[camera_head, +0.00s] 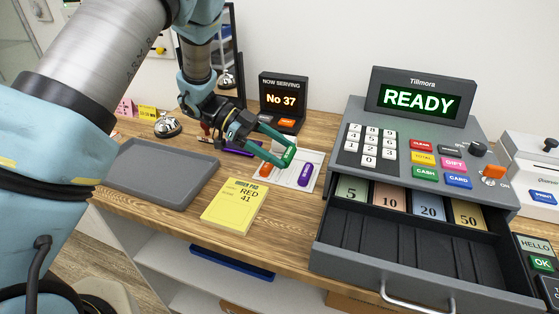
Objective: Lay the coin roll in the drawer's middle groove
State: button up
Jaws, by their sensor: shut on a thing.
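My gripper (284,157), with long green fingers, hangs over a white card (288,180) on the counter. Its jaws are closed on a small green thing, seemingly a green coin roll (290,153), mostly hidden by the fingers. A purple roll (305,174) lies on the card to the right of the fingertips, and an orange one (266,169) lies to the left. The register's drawer (400,283) is pulled open at the right. Dark grooves (400,242) fill its front part, and they look empty. Behind them are note slots marked 5, 10, 20 and 50.
The grey register (418,152) stands behind the drawer. A yellow order pad (235,206) and an empty grey tray (160,172) lie left of the card. A bell (167,126) and a number display (283,102) stand farther back. Wood is bare between pad and drawer.

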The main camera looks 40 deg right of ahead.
jog(key=shift+f+p, duration=0.9)
jog(key=shift+f, duration=1)
jog(key=o, duration=1.3)
jog(key=shift+f, duration=0.1)
jog(key=shift+o, duration=0.2)
